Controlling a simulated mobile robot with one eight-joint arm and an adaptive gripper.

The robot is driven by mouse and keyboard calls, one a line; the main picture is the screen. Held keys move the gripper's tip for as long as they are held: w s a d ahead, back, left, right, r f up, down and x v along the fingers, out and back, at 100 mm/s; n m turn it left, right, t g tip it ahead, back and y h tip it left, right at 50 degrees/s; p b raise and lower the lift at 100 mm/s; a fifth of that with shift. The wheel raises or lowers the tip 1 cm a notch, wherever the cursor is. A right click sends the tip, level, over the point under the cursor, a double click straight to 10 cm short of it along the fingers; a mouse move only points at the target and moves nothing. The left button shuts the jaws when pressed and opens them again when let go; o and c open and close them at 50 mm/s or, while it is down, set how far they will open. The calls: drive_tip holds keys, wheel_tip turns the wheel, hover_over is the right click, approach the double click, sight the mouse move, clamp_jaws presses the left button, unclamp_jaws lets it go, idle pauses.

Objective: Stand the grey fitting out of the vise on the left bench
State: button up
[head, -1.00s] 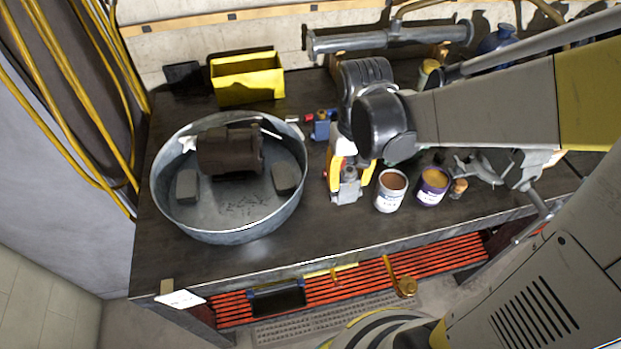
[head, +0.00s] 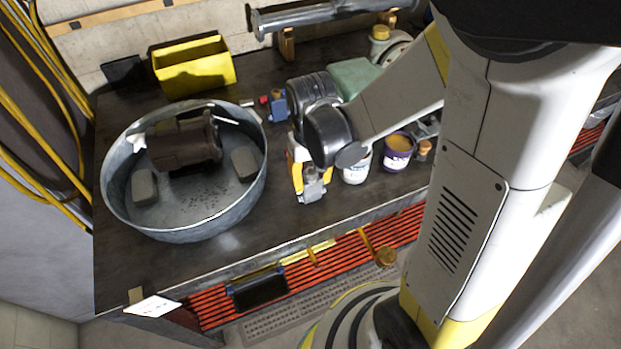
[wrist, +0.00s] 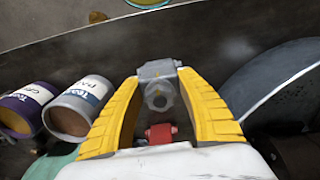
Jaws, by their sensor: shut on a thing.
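The grey fitting (head: 312,188) is a small blocky metal piece with a round opening, held between the yellow fingers of my gripper (head: 308,172). In the wrist view the fitting (wrist: 158,86) sits between the two fingertips (wrist: 158,78), and my gripper is shut on it. It is over the bench (head: 240,252), between the metal tub and the paint cans. I cannot tell whether its underside touches the bench top. A grey shape at the right, partly behind my arm, may be the vise (head: 428,126).
The round metal tub (head: 215,228) holds a dark motor (head: 185,148) and grey blocks. A white paint can (head: 356,172) and a purple one (head: 397,152) stand close right of my gripper. A yellow bin (head: 195,70) stands at the back. Bench is bare toward the front left.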

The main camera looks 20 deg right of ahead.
drive_tip(key=shift+f, duration=0.15)
drive_tip(key=o, duration=1.4)
drive_tip(key=shift+c, duration=0.2)
wheel_tip(320, 180, up, 12)
drive_tip(key=p, duration=0.4)
drive_tip(key=shift+s+r, duration=0.15)
drive_tip(key=shift+r, duration=0.4)
drive_tip(key=s+r+t, duration=0.5)
drive_tip(key=r+t, duration=0.2)
drive_tip(key=r, duration=0.1)
drive_tip(key=shift+f, duration=0.1)
